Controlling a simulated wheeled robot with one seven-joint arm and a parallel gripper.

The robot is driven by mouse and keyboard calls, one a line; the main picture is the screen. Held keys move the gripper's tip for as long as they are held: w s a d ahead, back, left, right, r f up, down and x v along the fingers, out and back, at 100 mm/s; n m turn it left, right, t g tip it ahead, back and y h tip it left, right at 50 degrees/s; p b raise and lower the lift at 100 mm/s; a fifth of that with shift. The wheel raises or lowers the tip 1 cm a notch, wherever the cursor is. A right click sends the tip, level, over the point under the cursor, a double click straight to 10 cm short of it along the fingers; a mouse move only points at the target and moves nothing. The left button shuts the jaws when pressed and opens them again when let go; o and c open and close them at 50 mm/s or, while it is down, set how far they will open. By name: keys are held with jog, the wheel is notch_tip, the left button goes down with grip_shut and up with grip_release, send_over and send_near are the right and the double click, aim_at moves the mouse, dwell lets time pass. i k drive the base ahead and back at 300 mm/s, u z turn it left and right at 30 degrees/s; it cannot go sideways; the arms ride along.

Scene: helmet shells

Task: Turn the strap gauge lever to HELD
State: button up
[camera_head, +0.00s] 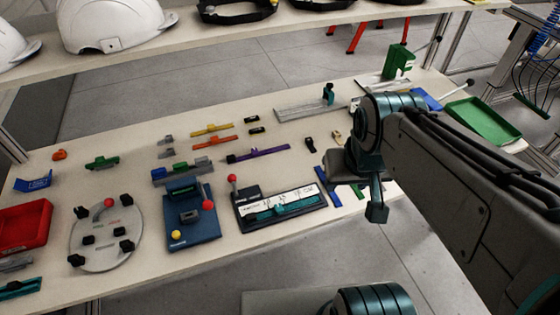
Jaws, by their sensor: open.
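A dark device with a white printed scale, which looks like the strap gauge (313,195), lies near the table's front edge, with a teal strip along its front. A lever with a red ball knob (232,178) stands up at its left end. The print is too small to read, so HELD cannot be made out. My gripper (372,208) is open and empty, to the right of the gauge, apart from it and past the table's front edge in the picture. One finger shows clearly; the other is mostly hidden.
Left of the gauge is a blue fixture (193,237) with red and yellow knobs, then a round grey plate (106,243) with black blocks. Blue and green strips (329,186) lie between the gauge and my arm. A green tray (485,121) is at right. White helmets (110,25) sit on the shelf.

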aim_at(232, 177)
jog(key=u, duration=0.55)
jog(key=k, duration=0.65)
jog(key=u, duration=0.85)
jog(key=i, duration=1)
jog(key=z, duration=0.35)
